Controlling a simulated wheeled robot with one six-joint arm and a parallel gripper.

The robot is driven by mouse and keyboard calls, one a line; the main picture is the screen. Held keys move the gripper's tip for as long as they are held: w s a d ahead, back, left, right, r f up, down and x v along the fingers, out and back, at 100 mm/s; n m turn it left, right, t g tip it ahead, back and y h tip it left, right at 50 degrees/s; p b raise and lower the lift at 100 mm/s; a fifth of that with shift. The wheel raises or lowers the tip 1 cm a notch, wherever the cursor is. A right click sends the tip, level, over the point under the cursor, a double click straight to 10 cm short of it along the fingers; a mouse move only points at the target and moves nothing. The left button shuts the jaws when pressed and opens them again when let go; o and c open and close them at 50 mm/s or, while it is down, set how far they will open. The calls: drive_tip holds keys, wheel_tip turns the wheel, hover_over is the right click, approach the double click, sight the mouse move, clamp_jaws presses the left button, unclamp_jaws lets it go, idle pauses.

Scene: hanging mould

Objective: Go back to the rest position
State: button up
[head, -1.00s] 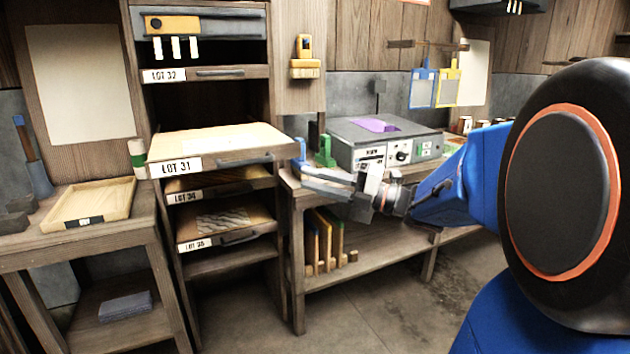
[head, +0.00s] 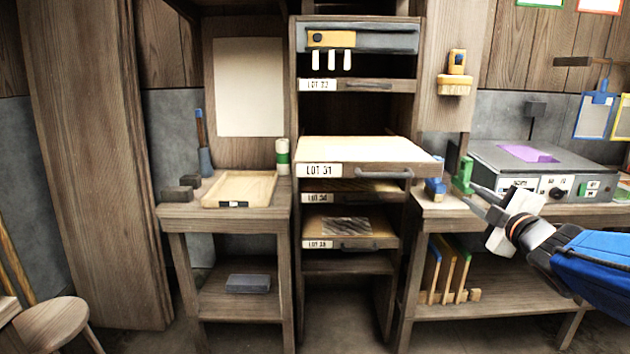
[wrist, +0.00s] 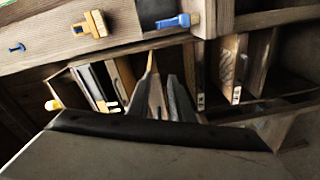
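My gripper (head: 472,196) is in front of the right-hand bench in the head view, near the green and blue clamps at the bench's left end. Its two fingers stand apart, with nothing seen between them. I cannot tell how far the fingertips are from the bench.
The LOT 31 drawer (head: 400,154) sticks out of the rack left of my gripper. The light box (head: 500,160) stands on the bench. A wooden tray (head: 268,192) lies on the left table. A stool (head: 55,325) is at the lower left. Floor in front looks clear.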

drive_tip(key=s+d+f+m+g+h, duration=0.1)
drive_tip(key=s+f+m+g+h, duration=0.45)
drive_tip(key=s+f+m, duration=0.45)
drive_tip(key=s+a+f+m+g+y, duration=0.2)
drive_tip(key=s+a+f+g, duration=0.1)
drive_tip(key=s, duration=0.5)
drive_tip(key=s+a+f+m+g+y, duration=0.2)
drive_tip(key=s+a+f+g, duration=0.2)
drive_tip(key=s+a+f, duration=0.2)
drive_tip(key=s, duration=0.2)
drive_tip(key=shift+s+f+m, duration=0.3)
drive_tip(key=shift+f+m, duration=0.1)
